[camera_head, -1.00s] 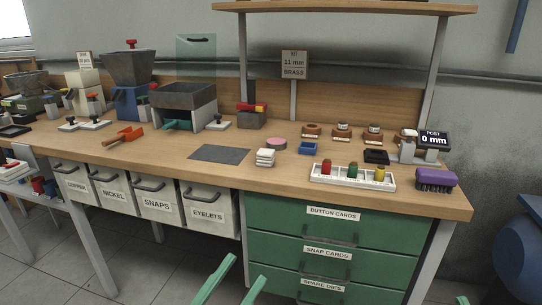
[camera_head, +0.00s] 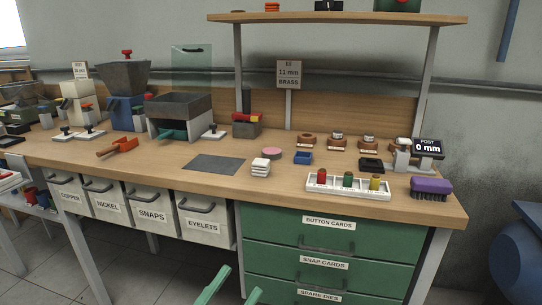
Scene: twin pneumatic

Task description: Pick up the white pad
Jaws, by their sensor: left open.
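A small white block that looks like a stack of pads (camera_head: 261,168) lies on the wooden bench top, near its front edge and left of the tray of coloured pegs. My left gripper (camera_head: 241,280) shows as two green fingers at the bottom of the head view. Its fingers are apart, with nothing visible between them. It is nearer to me than the bench and below the white stack in the picture, clear of it. My right gripper is not in view.
A white peg tray (camera_head: 347,185) and purple brush (camera_head: 432,188) are to the right. Green drawers (camera_head: 330,245) are below the bench.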

